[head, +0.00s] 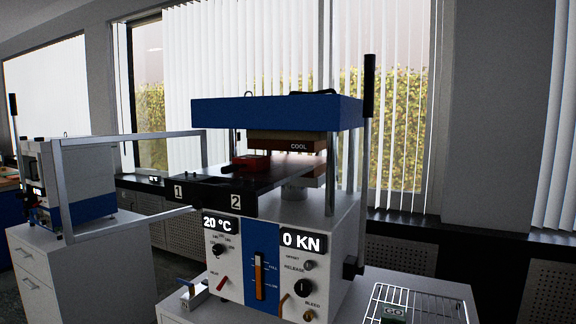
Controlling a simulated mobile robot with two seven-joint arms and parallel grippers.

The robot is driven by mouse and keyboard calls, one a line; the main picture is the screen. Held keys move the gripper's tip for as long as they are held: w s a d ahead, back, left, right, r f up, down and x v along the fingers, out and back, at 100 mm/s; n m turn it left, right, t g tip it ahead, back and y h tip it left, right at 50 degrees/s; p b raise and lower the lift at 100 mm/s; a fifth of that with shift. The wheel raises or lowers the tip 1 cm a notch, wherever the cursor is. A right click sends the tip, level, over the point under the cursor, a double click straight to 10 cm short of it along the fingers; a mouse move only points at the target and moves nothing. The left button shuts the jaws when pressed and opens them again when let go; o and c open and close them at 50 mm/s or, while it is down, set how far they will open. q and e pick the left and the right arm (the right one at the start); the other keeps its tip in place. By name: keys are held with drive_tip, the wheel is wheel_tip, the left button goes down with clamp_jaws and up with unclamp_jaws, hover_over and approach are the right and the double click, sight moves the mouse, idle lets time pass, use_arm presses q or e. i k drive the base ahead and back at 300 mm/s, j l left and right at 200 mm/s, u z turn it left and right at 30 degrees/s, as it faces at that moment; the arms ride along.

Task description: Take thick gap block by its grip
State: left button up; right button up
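No gripper of mine shows in the head view. A red block (252,162) with a small dark stub at its left lies on the black sliding plate (212,190) marked 1 and 2, below the brown COOL platen (290,144) of the press. A small metal piece with blue and yellow parts (195,295) stands on the cabinet at the press's lower left. It is too small to make out well. I cannot tell for sure which of these, if either, is the thick gap block.
The press (280,240) has a blue top beam, upright posts and a black-topped lever at right. A wire rack (415,303) with a GO label lies at lower right. A second machine (75,185) with an open-framed guard stands at left. Windows are behind.

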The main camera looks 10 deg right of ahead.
sight(253, 163)
drive_tip(key=j+z, duration=0.15)
drive_tip(key=z, duration=0.35)
drive_tip(key=i+j+z, duration=0.1)
drive_tip(key=j+z, duration=0.15)
drive_tip(key=z, duration=0.25)
drive_tip(key=j+z, duration=0.3)
drive_tip(key=j, duration=0.2)
drive_tip(key=j+z, duration=0.25)
drive_tip(key=j, duration=0.25)
